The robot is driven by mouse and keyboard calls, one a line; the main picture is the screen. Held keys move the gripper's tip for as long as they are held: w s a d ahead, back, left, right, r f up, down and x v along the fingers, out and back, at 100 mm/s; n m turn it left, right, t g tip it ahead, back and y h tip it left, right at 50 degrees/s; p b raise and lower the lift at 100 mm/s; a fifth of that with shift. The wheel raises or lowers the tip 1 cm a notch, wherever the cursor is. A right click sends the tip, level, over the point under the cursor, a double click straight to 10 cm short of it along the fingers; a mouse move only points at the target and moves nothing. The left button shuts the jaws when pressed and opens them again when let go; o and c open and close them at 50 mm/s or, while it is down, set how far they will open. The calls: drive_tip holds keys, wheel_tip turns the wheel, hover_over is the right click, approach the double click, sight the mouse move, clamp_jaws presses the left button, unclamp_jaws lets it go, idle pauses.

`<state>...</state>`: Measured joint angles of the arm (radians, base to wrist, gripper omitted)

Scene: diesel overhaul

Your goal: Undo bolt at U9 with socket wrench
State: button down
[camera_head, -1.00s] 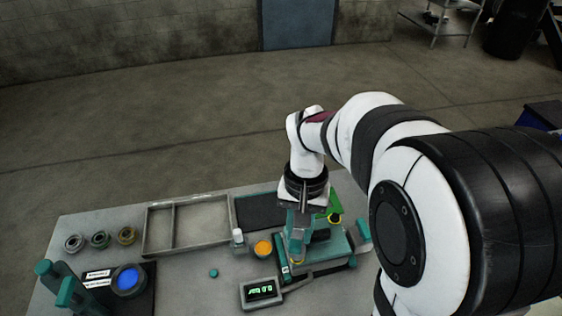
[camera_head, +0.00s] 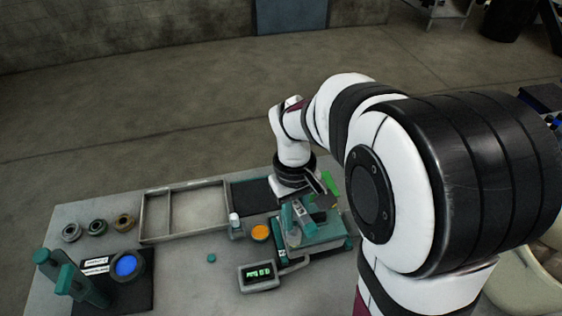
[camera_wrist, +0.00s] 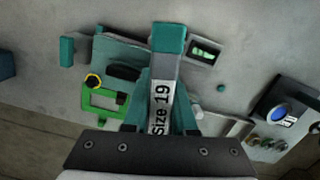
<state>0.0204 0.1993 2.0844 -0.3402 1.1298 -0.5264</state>
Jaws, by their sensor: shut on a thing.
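My gripper (camera_wrist: 160,118) is shut on a socket wrench (camera_wrist: 167,70) with a teal end and a white "Size 19" label. In the head view my gripper (camera_head: 312,187) is over the back of the teal block assembly (camera_head: 325,236), and the wrench (camera_head: 300,210) shows as a grey and teal piece in front of it. Whether the wrench touches the block cannot be told. The bolt and any U9 mark cannot be made out.
A digital readout (camera_head: 258,276) stands at the block's front left. An orange-topped cup (camera_head: 260,233) and a white-capped bottle (camera_head: 235,222) stand left of the block. A divided tray (camera_head: 143,215) and dark mat (camera_head: 256,196) lie behind. A blue-faced device (camera_head: 127,265) stands far left.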

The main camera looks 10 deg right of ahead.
drive_tip(key=n, duration=0.7)
drive_tip(key=shift+w+h, duration=0.1)
drive_tip(key=shift+h, duration=0.3)
drive_tip(key=n+t, duration=0.1)
drive_tip(key=n, duration=0.5)
drive_tip(key=shift+d+r+n, duration=0.1)
drive_tip(key=shift+n, duration=0.3)
drive_tip(key=n, duration=0.6)
drive_tip(key=shift+w+t, duration=0.1)
drive_tip(key=shift+t, duration=0.3)
drive_tip(key=n, duration=0.4)
drive_tip(key=shift+d+n, duration=0.1)
drive_tip(key=shift+n, duration=0.3)
drive_tip(key=shift+r, duration=0.1)
